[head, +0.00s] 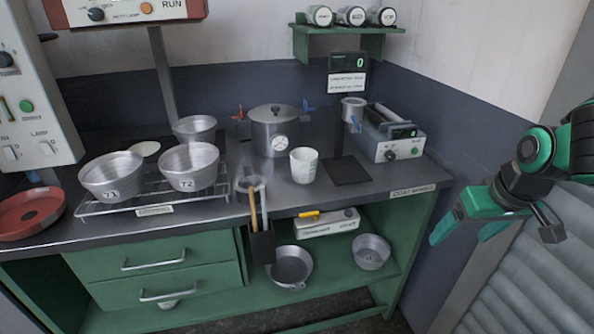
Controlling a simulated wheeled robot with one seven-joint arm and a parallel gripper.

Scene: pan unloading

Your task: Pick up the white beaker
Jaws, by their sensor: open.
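The white beaker (304,165) stands upright on the dark countertop (225,209), right of the steel pot and left of a black square pad. It looks like a white cup with faint marks on its side. My gripper (462,236) is at the right of the head view, in front of the louvred grey surface. It is open and empty, its green fingers pointing down and left, well apart from the beaker.
A lidded steel pot with a gauge (274,131) stands behind the beaker. A black pad (347,171) and a grey device (390,140) are to its right. Pans T1 (112,177) and T2 (189,168) sit on a wire rack at left. A utensil holder (263,246) hangs at the counter's front.

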